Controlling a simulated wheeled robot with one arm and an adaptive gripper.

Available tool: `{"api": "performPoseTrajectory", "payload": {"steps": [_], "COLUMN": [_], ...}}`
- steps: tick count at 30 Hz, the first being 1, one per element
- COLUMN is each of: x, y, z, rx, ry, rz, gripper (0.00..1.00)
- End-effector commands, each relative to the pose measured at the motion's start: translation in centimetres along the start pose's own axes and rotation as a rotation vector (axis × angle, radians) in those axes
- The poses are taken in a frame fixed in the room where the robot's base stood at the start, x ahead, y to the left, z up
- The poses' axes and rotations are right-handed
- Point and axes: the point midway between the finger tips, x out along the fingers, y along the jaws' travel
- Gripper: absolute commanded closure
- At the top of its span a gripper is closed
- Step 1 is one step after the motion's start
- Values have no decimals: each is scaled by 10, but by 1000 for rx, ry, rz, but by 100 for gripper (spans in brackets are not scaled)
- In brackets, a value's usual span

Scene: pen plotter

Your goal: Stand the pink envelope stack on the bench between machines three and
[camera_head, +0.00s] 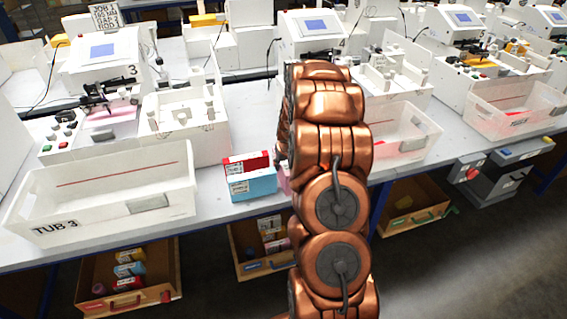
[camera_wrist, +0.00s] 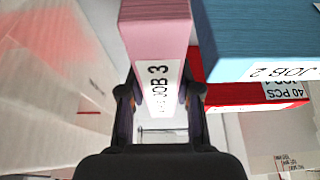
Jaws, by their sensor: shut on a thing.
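The pink envelope stack (camera_wrist: 155,35) has a white label reading JOB 3, seen close up in the wrist view. My gripper (camera_wrist: 159,97) is shut on it, one finger on each side of the label. In the head view only a sliver of the pink stack (camera_head: 284,180) shows beside my arm, which hides my gripper. The stack is just right of a blue stack (camera_head: 252,184) and a red stack (camera_head: 246,162) on the bench (camera_head: 215,195). I cannot tell whether it touches the bench. Machine three (camera_head: 103,55) stands at left, marked 3.
Tub 3 (camera_head: 70,222) is left of the stacks. Another clear tub (camera_head: 408,138) is right of my arm, with a further tub (camera_head: 520,112) at far right. The blue stack (camera_wrist: 255,30) is close beside the pink one in the wrist view. Drawers with stacks are under the bench.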

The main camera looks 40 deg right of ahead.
Motion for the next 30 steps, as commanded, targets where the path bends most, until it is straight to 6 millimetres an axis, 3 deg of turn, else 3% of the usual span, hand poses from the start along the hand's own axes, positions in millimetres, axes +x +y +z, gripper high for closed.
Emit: {"api": "performPoseTrajectory", "payload": {"steps": [6,7,10,23,30], "x": [4,3,2,-2,-22], "y": [0,0,0,0,1], "z": [1,1,1,-1,0], "rx": [0,0,0,-1,-2], "ry": [1,1,1,2,2], "rz": [0,0,0,1,1], "gripper": [100,66,57,57,57]}}
